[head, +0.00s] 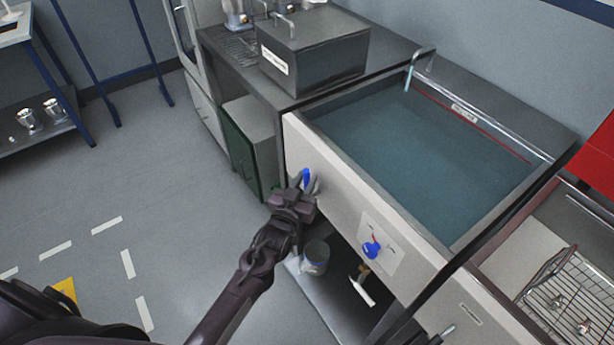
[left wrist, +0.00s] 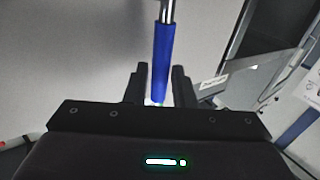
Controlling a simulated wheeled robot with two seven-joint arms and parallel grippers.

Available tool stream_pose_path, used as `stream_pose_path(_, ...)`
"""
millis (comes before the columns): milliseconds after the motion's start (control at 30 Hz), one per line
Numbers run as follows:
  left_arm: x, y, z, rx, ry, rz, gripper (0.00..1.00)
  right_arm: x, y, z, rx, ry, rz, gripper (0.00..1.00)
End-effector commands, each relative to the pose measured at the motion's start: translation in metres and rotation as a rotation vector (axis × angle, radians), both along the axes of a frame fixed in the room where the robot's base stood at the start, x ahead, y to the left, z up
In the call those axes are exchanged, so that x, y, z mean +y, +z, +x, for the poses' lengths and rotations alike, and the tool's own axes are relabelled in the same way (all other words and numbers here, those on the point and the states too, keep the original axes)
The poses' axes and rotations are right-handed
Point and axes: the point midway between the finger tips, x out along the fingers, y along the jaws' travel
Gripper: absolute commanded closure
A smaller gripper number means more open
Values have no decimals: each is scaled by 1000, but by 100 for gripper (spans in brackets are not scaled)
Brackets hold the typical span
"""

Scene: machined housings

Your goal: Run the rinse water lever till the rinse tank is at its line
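The rinse tank (head: 365,200) is a wide basin with a pale front, holding blue-green water (head: 420,150). A red line (head: 480,128) runs along its back wall; the water surface lies close below it, the exact gap hard to judge. A bent spout (head: 424,56) stands at the far corner, with a pale blue stream (head: 408,82) under it. The blue rinse water lever (head: 307,176) is on the front panel. My left gripper (head: 304,187) is at this lever; in the left wrist view, the blue handle (left wrist: 162,60) is closely between its fingers (left wrist: 160,88).
A bucket (head: 316,258) stands below the tank. A grey box unit (head: 312,55) is on the counter behind. A wire rack (head: 560,285) lies in the right basin. Floor at left is open.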

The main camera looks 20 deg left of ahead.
Motion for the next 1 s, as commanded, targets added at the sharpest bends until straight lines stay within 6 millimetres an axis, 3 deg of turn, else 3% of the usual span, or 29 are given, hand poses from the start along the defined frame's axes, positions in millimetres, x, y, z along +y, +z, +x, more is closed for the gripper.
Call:
stream_pose_path(133,-1,0,11,0,0,-1,77,0,1,0,0,0,0,66)
stream_pose_path(433,-1,0,13,0,0,-1,77,0,1,0,0,0,1,66)
stream_pose_path(600,-1,0,13,0,-1,-1,99,0,1,0,1,0,0,66)
stream_pose_path(1000,0,1,14,8,0,-11,100,0,4,0,0,0,0,66)
